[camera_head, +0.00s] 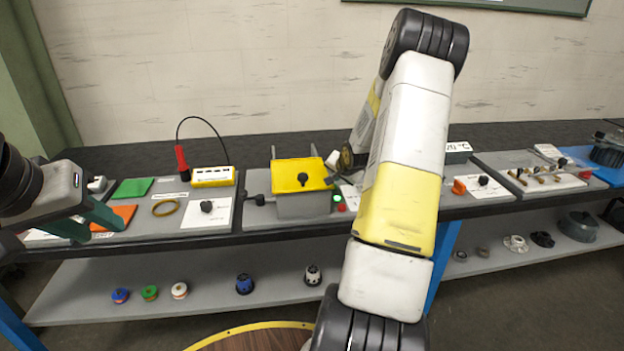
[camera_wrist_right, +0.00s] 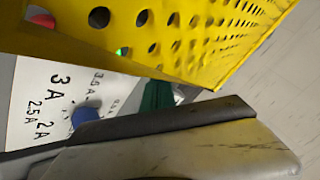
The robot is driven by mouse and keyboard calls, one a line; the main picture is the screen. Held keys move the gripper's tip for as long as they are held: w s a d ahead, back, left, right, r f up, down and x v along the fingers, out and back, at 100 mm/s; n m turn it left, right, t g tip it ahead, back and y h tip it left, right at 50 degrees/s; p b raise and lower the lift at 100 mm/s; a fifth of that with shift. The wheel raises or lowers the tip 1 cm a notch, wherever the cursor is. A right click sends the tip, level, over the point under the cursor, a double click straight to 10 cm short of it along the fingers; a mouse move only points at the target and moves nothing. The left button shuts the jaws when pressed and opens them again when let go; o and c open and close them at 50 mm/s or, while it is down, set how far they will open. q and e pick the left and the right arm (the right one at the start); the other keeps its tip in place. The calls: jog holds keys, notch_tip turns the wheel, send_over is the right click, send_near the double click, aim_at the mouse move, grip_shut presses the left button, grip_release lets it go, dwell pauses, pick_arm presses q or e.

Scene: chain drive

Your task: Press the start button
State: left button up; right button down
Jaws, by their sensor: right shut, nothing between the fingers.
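A small green button (camera_head: 337,198) and a red button (camera_head: 341,207) sit at the right side of a grey box with a yellow perforated lid (camera_head: 300,175) in the head view. Which one is the start button cannot be read. In the right wrist view the yellow perforated cover (camera_wrist_right: 195,35) fills the top, and a bit of green shows through one of its holes. My right gripper's dark green fingertip (camera_wrist_right: 157,96) is shut and empty, close to the cover; its hand is hidden behind my arm in the head view. My left gripper (camera_head: 90,222) is open over the left bench.
A white sheet with printed amp values (camera_wrist_right: 40,100) and a blue knob (camera_wrist_right: 85,116) lie beside the cover. A yellow tester (camera_head: 212,177) with a red probe (camera_head: 182,163) is left of the box. Several small parts stand on the lower shelf (camera_head: 210,285).

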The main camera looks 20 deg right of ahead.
aim_at(335, 186)
jog(key=shift+r, duration=0.3)
jog(key=shift+r, duration=2.45)
jog(key=shift+f, duration=0.1)
